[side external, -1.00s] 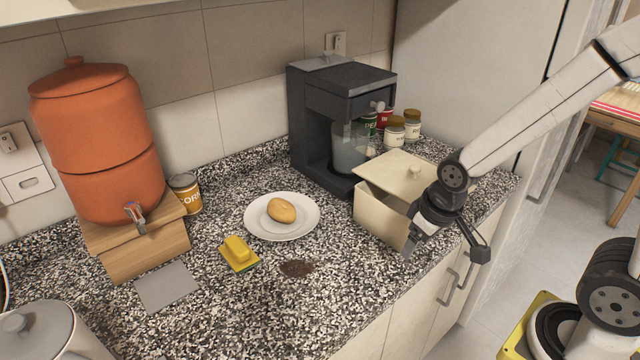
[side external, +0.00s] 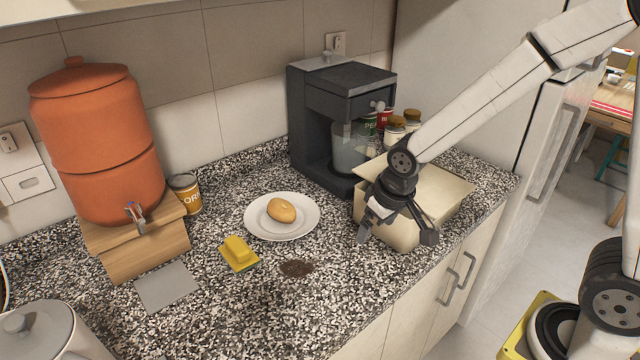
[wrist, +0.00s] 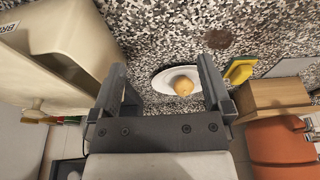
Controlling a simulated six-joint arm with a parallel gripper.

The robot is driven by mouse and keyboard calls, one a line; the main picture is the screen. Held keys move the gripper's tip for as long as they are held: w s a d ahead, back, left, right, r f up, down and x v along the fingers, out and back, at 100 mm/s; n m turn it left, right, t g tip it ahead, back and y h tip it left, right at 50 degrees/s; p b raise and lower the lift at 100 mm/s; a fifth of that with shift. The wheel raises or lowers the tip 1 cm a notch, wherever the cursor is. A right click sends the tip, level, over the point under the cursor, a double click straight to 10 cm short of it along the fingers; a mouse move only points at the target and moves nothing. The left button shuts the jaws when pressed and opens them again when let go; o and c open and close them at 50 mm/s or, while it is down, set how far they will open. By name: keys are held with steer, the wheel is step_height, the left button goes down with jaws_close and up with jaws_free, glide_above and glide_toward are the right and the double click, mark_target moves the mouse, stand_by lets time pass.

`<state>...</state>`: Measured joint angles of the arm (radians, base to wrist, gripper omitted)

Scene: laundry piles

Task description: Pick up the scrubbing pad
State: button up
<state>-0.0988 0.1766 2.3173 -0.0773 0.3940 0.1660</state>
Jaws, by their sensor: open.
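The scrubbing pad (side external: 238,253) is yellow with a green underside and lies on the speckled counter, left of a brown stain and in front of the plate. It also shows in the wrist view (wrist: 240,71), to the right of my gripper's fingers. My gripper (side external: 396,238) is open and empty, raised in front of the cream bread box and well to the right of the pad. In the wrist view both fingers of my gripper (wrist: 160,82) are spread apart, with the plate showing between and beyond them.
A white plate (side external: 256,227) holds a bread roll (side external: 281,210). The cream box (side external: 440,205) stands behind my gripper.

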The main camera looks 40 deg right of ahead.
steer(key=w+a+f, duration=0.1)
steer(key=w+a, duration=0.8)
steer(key=w, duration=0.2)
steer(key=t, duration=0.1)
glide_above(238, 246)
steer(key=s, duration=0.3)
step_height(238, 246, down, 3)
steer(key=shift+r, duration=0.2)
steer(key=shift+w+f+t, duration=0.15)
steer(key=shift+w+f, duration=0.15)
steer(key=shift+f, duration=0.3)
steer(key=shift+w+f+t, duration=0.15)
steer(key=shift+w+f, duration=0.1)
steer(key=shift+f, duration=0.35)
steer(key=shift+f, duration=0.15)
steer(key=shift+x, duration=2.45)
steer(key=shift+w, duration=0.1)
steer(key=c, duration=1)
steer(key=shift+o, duration=0.2)
steer(key=shift+r, duration=0.25)
